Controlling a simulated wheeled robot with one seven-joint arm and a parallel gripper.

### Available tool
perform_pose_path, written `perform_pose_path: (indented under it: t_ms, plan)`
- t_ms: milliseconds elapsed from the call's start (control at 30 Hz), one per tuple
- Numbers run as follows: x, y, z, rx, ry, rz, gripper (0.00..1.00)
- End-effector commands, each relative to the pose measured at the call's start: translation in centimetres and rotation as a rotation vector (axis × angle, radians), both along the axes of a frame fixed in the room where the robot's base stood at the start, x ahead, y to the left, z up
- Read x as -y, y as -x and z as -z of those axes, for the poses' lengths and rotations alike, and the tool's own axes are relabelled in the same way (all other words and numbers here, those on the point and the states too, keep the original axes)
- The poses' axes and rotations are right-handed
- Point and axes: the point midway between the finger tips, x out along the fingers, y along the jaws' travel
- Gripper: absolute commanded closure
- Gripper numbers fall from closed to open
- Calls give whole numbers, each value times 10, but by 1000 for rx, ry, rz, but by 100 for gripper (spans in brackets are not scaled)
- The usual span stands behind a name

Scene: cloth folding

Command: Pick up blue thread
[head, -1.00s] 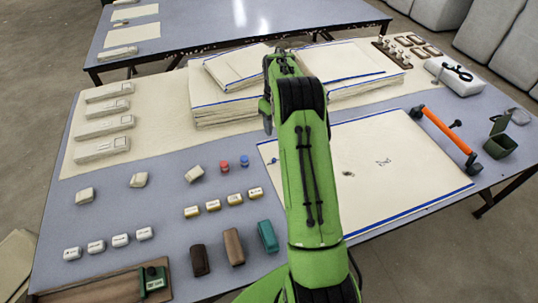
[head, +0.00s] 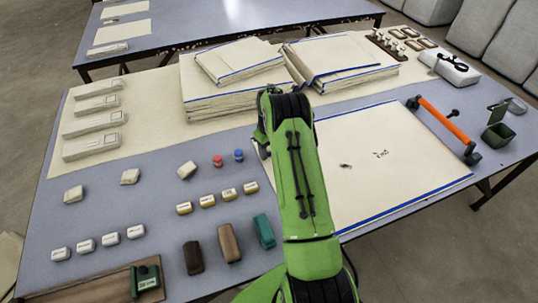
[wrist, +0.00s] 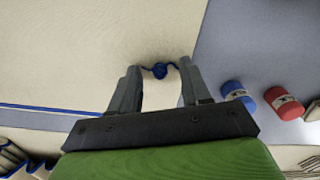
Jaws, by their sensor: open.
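I cannot tell how high the fingertips are above the cloth.
A blue spool (head: 239,155) and a red spool (head: 217,161) stand just left of the cloth; they also show right of my fingers in the wrist view. Folded cloth stacks (head: 225,100) lie behind. An orange-handled tool (head: 445,122) lies at right.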

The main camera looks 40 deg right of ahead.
Motion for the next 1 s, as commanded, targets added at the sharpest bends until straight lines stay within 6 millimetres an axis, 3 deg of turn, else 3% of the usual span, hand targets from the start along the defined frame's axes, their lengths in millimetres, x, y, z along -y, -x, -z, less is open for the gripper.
perform_pose_path:
  t_ms: [67, 333, 733, 1000]
  plan:
    - [0, 0, -1, 0, 0, 0, 58]
    - [0, 0, -1, 0, 0, 0, 99]
    - [0, 0, -9, 1, 1, 0, 100]
    - [0, -1, -75, 3, 2, -2, 100]
